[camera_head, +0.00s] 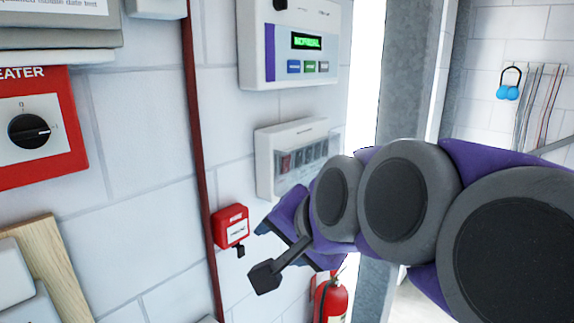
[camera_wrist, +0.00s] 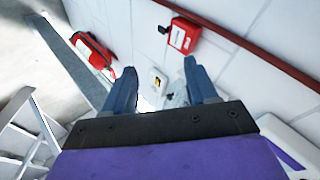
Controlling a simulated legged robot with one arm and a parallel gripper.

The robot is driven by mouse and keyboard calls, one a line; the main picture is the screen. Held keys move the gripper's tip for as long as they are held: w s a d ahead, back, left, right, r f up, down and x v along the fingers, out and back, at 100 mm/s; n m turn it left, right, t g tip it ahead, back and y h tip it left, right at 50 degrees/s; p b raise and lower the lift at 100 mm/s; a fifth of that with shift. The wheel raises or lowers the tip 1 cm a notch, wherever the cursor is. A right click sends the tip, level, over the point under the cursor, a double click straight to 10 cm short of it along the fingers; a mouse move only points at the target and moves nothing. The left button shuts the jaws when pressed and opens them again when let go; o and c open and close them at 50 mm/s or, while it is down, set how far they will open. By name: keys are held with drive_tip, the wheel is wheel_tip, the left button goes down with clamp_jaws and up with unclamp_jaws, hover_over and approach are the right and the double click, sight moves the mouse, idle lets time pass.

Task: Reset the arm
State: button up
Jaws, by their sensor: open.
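My arm, purple and grey, reaches in from the right in the head view. My gripper (camera_wrist: 158,90) shows in the wrist view with its two blue fingers apart and nothing between them. In the head view the gripper end is near the wall, close to a small red call box (camera_head: 231,227), and partly hidden behind the arm links. The red box also shows in the wrist view (camera_wrist: 184,36), beyond the fingertips and apart from them.
A white alarm panel (camera_head: 290,75) and a white switch box (camera_head: 265,165) hang above the gripper. A red pipe (camera_head: 200,150) runs down the wall. A red extinguisher (camera_head: 330,298) stands below. A red heater panel (camera_head: 65,110) is at left. A steel post (camera_head: 400,80) stands behind my arm.

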drive_tip(key=s+d+f+n+g+h+b, duration=0.1)
drive_tip(key=s+d+f, duration=0.4)
drive_tip(key=f, duration=0.7)
drive_tip(key=s+d+f+n+g+h+b, duration=0.2)
drive_tip(key=s+d+f+g+b, duration=0.2)
drive_tip(key=s+f, duration=0.5)
drive_tip(key=s+d+f+n+g+h+b, duration=0.2)
drive_tip(key=s+d+f+g, duration=0.3)
drive_tip(key=f, duration=1.1)
drive_tip(key=s+b, duration=0.1)
drive_tip(key=s, duration=0.2)
drive_tip(key=shift+d+f+n, duration=0.3)
drive_tip(key=shift+d+f, duration=0.05)
drive_tip(key=shift+d, duration=0.05)
